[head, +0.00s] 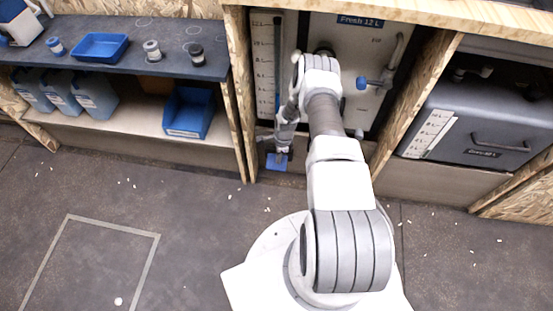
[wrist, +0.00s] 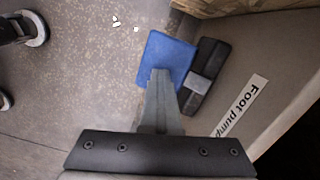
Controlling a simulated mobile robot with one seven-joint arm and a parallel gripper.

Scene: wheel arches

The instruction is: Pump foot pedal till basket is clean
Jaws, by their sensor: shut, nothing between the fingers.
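The blue foot pedal (head: 277,161) sits low at the foot of the cabinet under the fresh-water panel. In the wrist view the blue pedal plate (wrist: 169,58) lies beside a black and grey block (wrist: 206,75), next to a "Foot pump" label (wrist: 241,106). My gripper (wrist: 160,76) is shut and empty, with its tips over the near part of the pedal plate; I cannot tell whether they touch it. In the head view my gripper (head: 279,148) points down just above the pedal.
A "Fresh 12 L" panel (head: 358,21) with a blue tap handle (head: 362,84) stands behind my arm. A grey tank (head: 472,128) is at right. A shelf (head: 130,62) with a blue tray (head: 100,46) is at left. White bits lie scattered on the open floor (head: 190,230).

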